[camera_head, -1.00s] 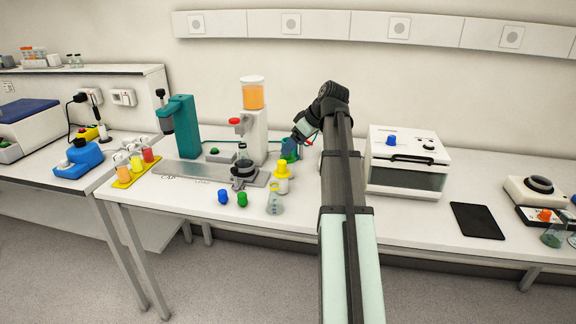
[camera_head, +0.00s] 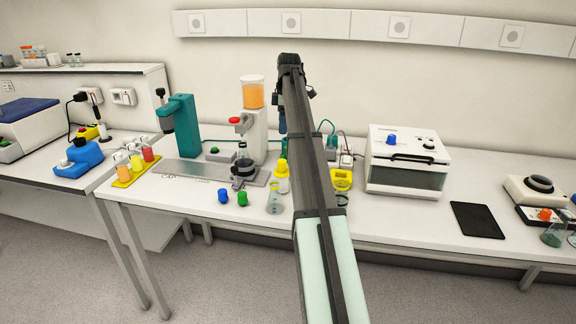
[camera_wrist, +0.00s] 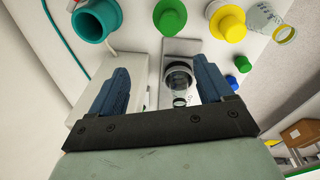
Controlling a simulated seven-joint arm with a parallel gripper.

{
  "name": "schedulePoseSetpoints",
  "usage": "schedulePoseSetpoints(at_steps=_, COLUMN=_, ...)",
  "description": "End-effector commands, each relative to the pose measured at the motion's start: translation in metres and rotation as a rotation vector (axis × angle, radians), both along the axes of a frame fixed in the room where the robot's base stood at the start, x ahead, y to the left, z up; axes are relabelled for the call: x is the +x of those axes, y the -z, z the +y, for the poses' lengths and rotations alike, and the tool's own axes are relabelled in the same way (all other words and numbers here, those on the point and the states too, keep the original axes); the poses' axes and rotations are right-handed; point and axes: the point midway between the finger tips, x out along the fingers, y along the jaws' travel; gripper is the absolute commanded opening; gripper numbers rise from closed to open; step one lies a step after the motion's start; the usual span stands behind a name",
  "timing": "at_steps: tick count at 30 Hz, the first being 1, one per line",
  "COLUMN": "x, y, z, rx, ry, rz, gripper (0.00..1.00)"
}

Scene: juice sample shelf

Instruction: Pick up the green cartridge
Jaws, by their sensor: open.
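A round green piece (camera_wrist: 170,18) with a wider flange shows at the top of the wrist view, beyond the fingertips. I cannot tell which green piece is the cartridge. My gripper (camera_wrist: 158,78) is open, with nothing held; in the head view a finger (camera_head: 283,120) points down.
A dark-rimmed glass vessel (camera_wrist: 180,75) shows between my fingers, on the dispenser's grey base. The white juice dispenser (camera_head: 254,130) stands left of my arm. A clear flask (camera_head: 275,200) is near the front edge. A white box device (camera_head: 406,165) is at right.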

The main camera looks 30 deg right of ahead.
Motion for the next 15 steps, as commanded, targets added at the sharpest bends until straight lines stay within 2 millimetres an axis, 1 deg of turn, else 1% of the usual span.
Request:
schedulePoseSetpoints(at_steps=1, x=0.0, y=-0.002, z=-0.006, rx=-0.023, ry=-0.072, rz=0.028, gripper=0.8)
schedulePoseSetpoints(at_steps=3, x=-0.006, y=-0.002, z=-0.011, rx=-0.05, ry=-0.18, rz=0.067, gripper=0.8)
schedulePoseSetpoints(at_steps=6, x=-0.015, y=-0.001, z=-0.012, rx=-0.066, ry=-0.32, rz=0.104, gripper=0.8)
schedulePoseSetpoints(at_steps=9, x=-0.018, y=-0.001, z=-0.011, rx=-0.065, ry=-0.43, rz=0.117, gripper=0.8)
schedulePoseSetpoints(at_steps=12, x=-0.019, y=-0.001, z=-0.01, rx=-0.066, ry=-0.503, rz=0.117, gripper=0.8)
schedulePoseSetpoints(at_steps=15, x=-0.019, y=0.0, z=-0.01, rx=-0.067, ry=-0.537, rz=0.117, gripper=0.8)
